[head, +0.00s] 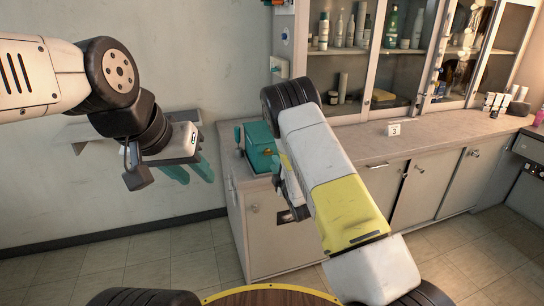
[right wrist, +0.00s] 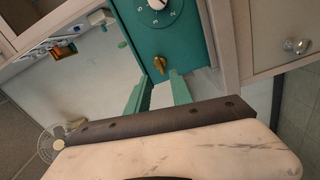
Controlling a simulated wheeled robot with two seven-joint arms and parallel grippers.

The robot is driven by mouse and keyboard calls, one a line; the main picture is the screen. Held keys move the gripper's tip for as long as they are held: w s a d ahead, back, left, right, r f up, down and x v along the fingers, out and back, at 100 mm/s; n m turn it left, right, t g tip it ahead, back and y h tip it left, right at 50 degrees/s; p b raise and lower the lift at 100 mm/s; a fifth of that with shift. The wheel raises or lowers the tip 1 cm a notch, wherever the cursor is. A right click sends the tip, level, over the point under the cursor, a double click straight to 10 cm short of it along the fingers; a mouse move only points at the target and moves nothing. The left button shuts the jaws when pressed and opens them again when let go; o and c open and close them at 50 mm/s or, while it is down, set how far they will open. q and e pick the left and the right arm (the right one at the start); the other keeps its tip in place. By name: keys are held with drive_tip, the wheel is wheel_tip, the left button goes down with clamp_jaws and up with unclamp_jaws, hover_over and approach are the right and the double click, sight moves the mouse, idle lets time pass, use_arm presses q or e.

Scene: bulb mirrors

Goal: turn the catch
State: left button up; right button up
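A teal box (head: 259,134) stands on the left end of the counter. In the head view my right arm hides part of this area. My left gripper (head: 190,171) is open and empty, left of the counter, in front of the wall.
The counter (head: 350,139) runs right, with a number 3 card (head: 394,129) and several small containers (head: 496,103). A glass-fronted cabinet (head: 371,55) with bottles hangs above. A grey wall shelf (head: 92,130) is behind my left arm. Cabinet doors (head: 415,194) are below the counter.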

sight(269, 154)
drive_tip(key=shift+x, duration=3)
drive_tip(key=shift+w, duration=0.3)
drive_tip(key=shift+c, duration=0.5)
clamp_jaws()
